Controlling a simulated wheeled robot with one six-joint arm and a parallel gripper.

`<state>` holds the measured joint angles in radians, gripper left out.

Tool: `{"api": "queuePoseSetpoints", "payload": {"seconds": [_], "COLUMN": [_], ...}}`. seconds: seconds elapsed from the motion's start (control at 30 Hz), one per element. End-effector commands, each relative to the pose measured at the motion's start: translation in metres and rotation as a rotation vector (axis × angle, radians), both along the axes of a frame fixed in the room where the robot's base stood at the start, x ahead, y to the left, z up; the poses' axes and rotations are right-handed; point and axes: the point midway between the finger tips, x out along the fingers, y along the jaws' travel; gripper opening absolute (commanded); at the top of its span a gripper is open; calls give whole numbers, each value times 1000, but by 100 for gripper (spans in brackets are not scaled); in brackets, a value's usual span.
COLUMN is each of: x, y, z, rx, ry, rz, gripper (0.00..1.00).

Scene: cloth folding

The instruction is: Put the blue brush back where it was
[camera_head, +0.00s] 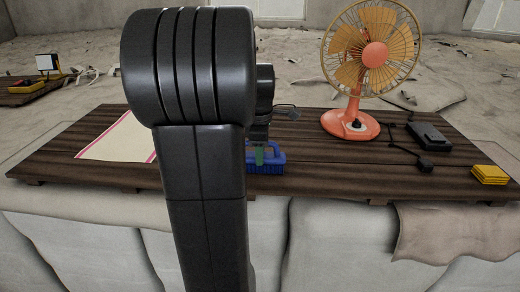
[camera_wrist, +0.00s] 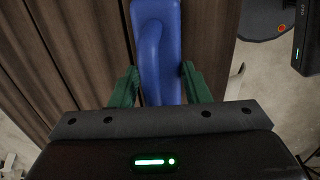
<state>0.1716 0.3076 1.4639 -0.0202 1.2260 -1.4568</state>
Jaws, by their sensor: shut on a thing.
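The blue brush (camera_head: 266,168) is at the front edge of the dark wooden table (camera_head: 350,165), partly hidden behind my arm in the head view. In the wrist view the brush (camera_wrist: 158,45) lies between the two green fingers of my gripper (camera_wrist: 160,88), one finger on each side of it. My gripper (camera_head: 259,155) is shut on the brush. In the head view the brush is low, at or just above the table top; I cannot tell whether it touches the wood.
A white cloth with a red border (camera_head: 118,138) lies on the left of the table. An orange fan (camera_head: 352,122) stands at the back right.

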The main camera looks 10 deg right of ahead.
Motion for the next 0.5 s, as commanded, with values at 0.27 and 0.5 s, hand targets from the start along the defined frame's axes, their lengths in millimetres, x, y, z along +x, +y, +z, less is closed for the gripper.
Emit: {"api": "queuePoseSetpoints", "payload": {"seconds": [0.27,0.5], "x": [0,0], "y": [0,0], "z": [-2,-1], "rx": [0,0], "ry": [-1,-1], "rz": [0,0], "gripper": [46,65]}}
